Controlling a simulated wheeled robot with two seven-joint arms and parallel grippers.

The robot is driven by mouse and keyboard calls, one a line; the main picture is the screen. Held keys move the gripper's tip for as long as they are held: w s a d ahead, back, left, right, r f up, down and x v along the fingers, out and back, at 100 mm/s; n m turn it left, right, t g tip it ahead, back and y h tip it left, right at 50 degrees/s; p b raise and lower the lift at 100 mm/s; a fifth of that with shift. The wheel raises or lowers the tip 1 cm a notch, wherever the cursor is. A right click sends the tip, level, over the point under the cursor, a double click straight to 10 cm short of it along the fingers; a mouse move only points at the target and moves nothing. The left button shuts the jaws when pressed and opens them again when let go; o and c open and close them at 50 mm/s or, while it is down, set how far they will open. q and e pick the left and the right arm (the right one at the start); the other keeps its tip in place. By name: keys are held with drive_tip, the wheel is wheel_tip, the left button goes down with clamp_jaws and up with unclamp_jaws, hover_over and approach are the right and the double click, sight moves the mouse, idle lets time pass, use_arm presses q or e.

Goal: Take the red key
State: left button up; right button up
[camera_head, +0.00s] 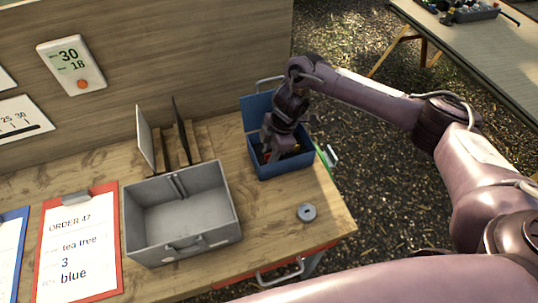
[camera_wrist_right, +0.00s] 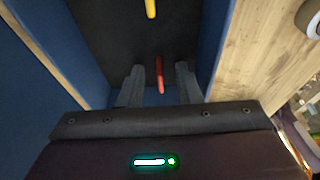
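The red key (camera_wrist_right: 160,75) shows in the right wrist view as a narrow red piece inside the blue box (camera_head: 283,170), over its dark floor. My right gripper (camera_wrist_right: 160,82) reaches down into the box. Its two fingers are apart, one on each side of the red key, with a gap to each. In the head view the right gripper (camera_head: 272,150) hides much of the box's inside, and I cannot make out the key clearly there. My left gripper is not in view.
A yellow piece (camera_wrist_right: 151,8) lies farther along in the blue box. An empty grey box (camera_head: 180,212) stands left of it. A small grey round object (camera_head: 307,212) lies on the bench in front. A red clipboard (camera_head: 78,245) reads ORDER 47, tea tree, 3, blue.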

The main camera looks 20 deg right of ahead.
drive_tip(key=c, duration=0.5)
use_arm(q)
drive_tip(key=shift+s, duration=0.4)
use_arm(e)
clamp_jaws()
